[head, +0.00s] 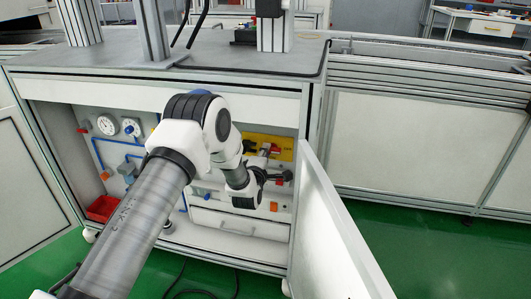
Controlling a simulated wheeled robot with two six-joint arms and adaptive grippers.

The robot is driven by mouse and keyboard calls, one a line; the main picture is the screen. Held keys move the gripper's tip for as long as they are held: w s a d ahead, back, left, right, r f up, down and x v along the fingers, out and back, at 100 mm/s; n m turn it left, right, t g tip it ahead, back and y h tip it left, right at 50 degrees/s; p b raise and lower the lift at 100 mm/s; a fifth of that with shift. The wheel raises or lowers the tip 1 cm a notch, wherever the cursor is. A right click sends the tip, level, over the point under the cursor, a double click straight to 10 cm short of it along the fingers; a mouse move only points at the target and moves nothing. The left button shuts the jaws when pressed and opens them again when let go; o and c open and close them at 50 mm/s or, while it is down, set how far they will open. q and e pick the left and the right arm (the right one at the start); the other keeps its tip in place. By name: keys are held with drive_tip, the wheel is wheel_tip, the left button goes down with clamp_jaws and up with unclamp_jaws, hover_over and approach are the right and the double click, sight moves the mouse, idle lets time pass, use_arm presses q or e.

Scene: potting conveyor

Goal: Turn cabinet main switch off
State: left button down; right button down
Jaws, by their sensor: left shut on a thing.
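The cabinet (165,89) stands under the worktop with its front open. On its back wall is a yellow plate (284,143) with a red switch part (272,152), which I take for the main switch. My left arm reaches into the cabinet from the lower left. My left gripper (272,174) is at the lower edge of the yellow plate, shut on what looks like the main switch. The fingertips are small and dark, and the grip is partly hidden. The switch's position cannot be read. My right gripper is not in view.
The open white door (335,235) stands to the right of the gripper. Gauges (107,125) and blue tubing are on the left of the back wall. A red bin (102,208) and a white drawer (238,224) sit low inside. Cables lie on the green floor (215,278).

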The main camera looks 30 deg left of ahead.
use_arm(q)
drive_tip(key=shift+w+r, duration=0.1)
drive_tip(key=shift+r, duration=0.1)
drive_tip(key=c, duration=1.1)
unclamp_jaws()
drive_tip(key=shift+f, duration=0.1)
drive_tip(key=shift+f, duration=0.1)
drive_tip(key=v, duration=1.2)
drive_tip(key=shift+a, duration=0.1)
drive_tip(key=shift+f, duration=0.1)
